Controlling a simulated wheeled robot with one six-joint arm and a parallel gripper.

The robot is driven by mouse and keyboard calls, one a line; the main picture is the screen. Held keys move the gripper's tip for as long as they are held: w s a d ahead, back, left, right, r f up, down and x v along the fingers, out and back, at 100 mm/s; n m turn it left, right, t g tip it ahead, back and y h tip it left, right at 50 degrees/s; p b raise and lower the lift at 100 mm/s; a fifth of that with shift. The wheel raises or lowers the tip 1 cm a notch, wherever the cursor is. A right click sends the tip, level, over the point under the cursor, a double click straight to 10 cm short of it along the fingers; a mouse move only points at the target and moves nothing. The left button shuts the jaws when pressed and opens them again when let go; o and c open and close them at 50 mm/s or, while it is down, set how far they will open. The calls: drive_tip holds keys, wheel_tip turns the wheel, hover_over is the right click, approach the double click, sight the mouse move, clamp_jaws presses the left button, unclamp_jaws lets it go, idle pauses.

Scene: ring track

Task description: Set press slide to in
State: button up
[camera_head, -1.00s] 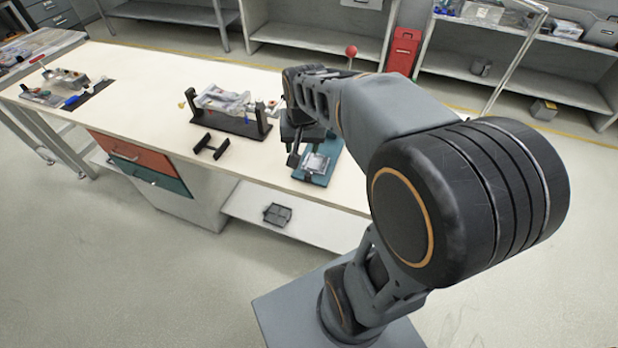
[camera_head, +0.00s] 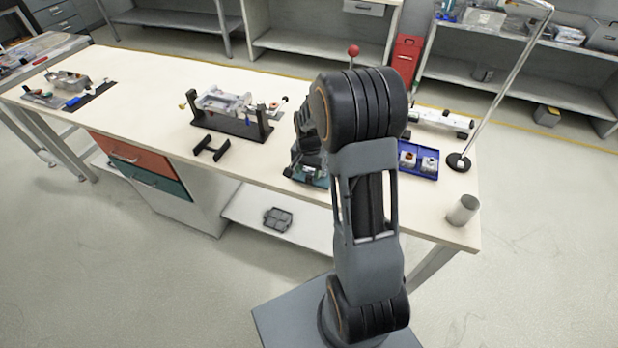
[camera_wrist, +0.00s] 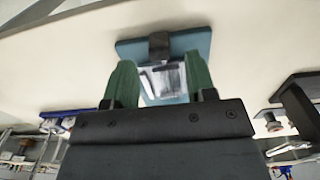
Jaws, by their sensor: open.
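The press has a teal base (camera_wrist: 132,50) and a silvery metal slide part (camera_wrist: 166,82) with a dark grey block (camera_wrist: 159,45) at its edge in the wrist view. In the head view, part of the teal base (camera_head: 318,180) shows at the table's front edge, mostly hidden by my arm. My gripper (camera_wrist: 160,82) is open, with its two green fingers to either side of the silvery part in the picture. I cannot tell whether they touch it. Whether the slide is in or out is not clear.
A black stand with a metal fixture (camera_head: 232,112) and a small black bracket (camera_head: 211,148) are left of the press. A blue tray (camera_head: 418,168), a lamp-like pole (camera_head: 505,80) and a metal cup (camera_head: 462,210) are to the right. A red-ball lever (camera_head: 353,50) rises behind my arm.

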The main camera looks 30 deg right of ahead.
sight(309, 176)
drive_tip(key=shift+f, duration=2.25)
clamp_jaws()
